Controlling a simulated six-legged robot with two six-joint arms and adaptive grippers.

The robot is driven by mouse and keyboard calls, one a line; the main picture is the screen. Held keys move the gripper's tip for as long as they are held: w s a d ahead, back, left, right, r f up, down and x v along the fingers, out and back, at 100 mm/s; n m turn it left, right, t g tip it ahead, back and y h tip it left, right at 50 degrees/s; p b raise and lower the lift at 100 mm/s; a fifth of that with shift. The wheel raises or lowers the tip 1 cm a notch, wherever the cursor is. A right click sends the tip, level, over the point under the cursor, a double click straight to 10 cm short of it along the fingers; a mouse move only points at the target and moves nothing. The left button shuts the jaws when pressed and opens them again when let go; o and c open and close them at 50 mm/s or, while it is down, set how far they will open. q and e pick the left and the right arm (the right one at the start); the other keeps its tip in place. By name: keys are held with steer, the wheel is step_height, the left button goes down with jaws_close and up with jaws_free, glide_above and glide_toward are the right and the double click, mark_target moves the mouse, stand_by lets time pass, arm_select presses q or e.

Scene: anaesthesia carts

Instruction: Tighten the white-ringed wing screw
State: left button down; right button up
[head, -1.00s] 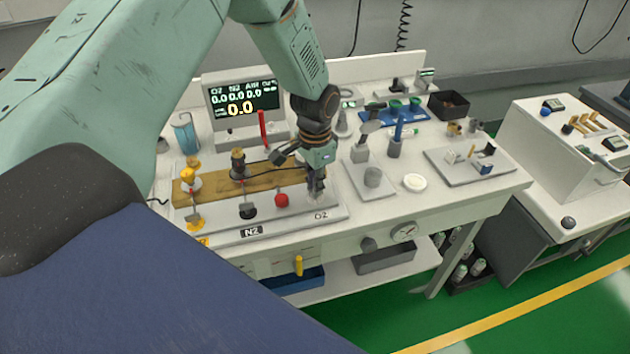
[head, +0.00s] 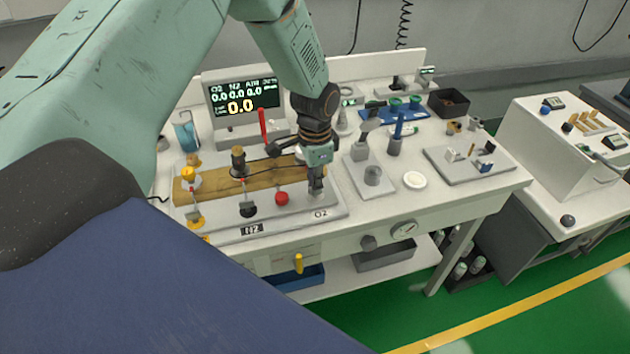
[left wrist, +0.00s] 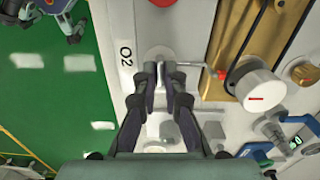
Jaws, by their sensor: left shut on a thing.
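My left gripper (head: 316,190) points down at the front right of the grey manifold plate (head: 290,228), just behind the O2 label (head: 321,213). In the left wrist view its two fingers (left wrist: 163,75) are close together, shut on a small grey part I take to be the wing screw. A pale round disc (left wrist: 158,54), apparently its white ring, shows past the fingertips, beside the O2 label (left wrist: 125,52). The fingers hide most of the screw, so its wing angle cannot be told.
A red knob (head: 282,198), a black screw (head: 248,210) and a yellow screw (head: 195,222) stand left along the plate. In the wrist view a white cylinder with a red mark (left wrist: 262,90) is close by. The display (head: 243,102) reads 0.0.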

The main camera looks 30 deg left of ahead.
arm_select(q)
steer(key=c, duration=1.4)
jaws_free()
steer(key=shift+c, duration=0.2)
step_height(320, 180, up, 12)
